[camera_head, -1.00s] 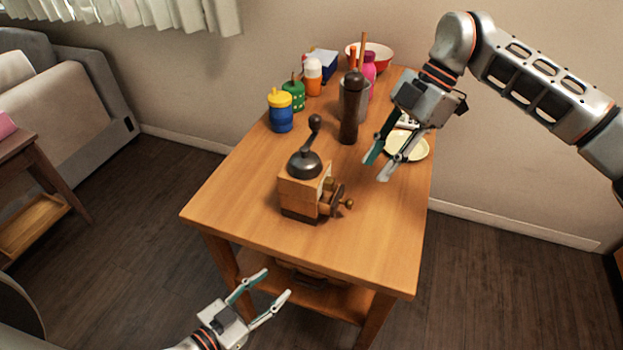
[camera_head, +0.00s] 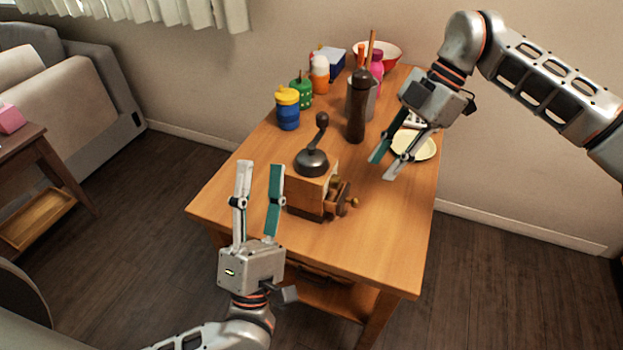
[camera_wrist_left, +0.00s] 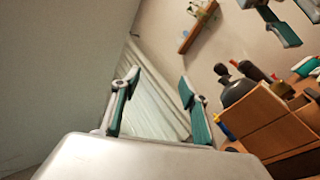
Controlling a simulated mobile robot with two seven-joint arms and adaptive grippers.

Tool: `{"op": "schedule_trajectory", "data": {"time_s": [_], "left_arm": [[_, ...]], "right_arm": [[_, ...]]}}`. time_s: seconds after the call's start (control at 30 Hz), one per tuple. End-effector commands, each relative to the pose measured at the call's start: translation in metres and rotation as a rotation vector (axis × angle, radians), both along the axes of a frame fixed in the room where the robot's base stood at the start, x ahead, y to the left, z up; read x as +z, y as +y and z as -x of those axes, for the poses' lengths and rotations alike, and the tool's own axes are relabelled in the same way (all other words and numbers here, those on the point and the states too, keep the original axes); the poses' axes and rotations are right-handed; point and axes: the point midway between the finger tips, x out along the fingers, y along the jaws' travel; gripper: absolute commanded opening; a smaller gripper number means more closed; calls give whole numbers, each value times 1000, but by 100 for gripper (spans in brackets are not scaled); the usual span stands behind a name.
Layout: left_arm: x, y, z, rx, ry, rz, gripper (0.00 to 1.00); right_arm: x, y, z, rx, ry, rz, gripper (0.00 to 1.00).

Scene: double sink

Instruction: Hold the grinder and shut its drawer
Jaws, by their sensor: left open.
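The wooden grinder (camera_head: 308,192) stands upright on the table, with a dark metal dome and a crank with a round knob on top. Its drawer (camera_head: 340,198) sticks out of the right side. My left gripper (camera_head: 260,168) is open and empty, just left of the grinder, fingers pointing to the back. In the left wrist view the grinder (camera_wrist_left: 262,122) is right of the open fingers (camera_wrist_left: 160,85). My right gripper (camera_head: 382,168) is open and empty, over the table to the right of and behind the grinder, pointing down and left.
Behind the grinder stand a dark pepper mill (camera_head: 357,110), a blue and yellow jar (camera_head: 287,110), a green jar (camera_head: 301,92) and an orange bottle (camera_head: 319,75). A pale plate (camera_head: 420,150) lies by the right gripper. The table's (camera_head: 370,255) front right is clear.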

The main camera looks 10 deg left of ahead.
Motion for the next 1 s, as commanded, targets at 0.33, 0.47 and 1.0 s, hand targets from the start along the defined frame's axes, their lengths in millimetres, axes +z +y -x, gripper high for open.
{"op": "schedule_trajectory", "data": {"time_s": [0.33, 0.47, 1.0], "left_arm": [[-16, -14, -49, -194, 294, 812, 44], [-30, -39, -56, -261, 410, 998, 44], [-42, -61, -92, -323, 530, 1147, 44]], "right_arm": [[0, 0, 0, 0, 0, 0, 28], [0, 0, 0, 0, 0, 0, 28], [0, 0, 0, 0, 0, 0, 28]]}}
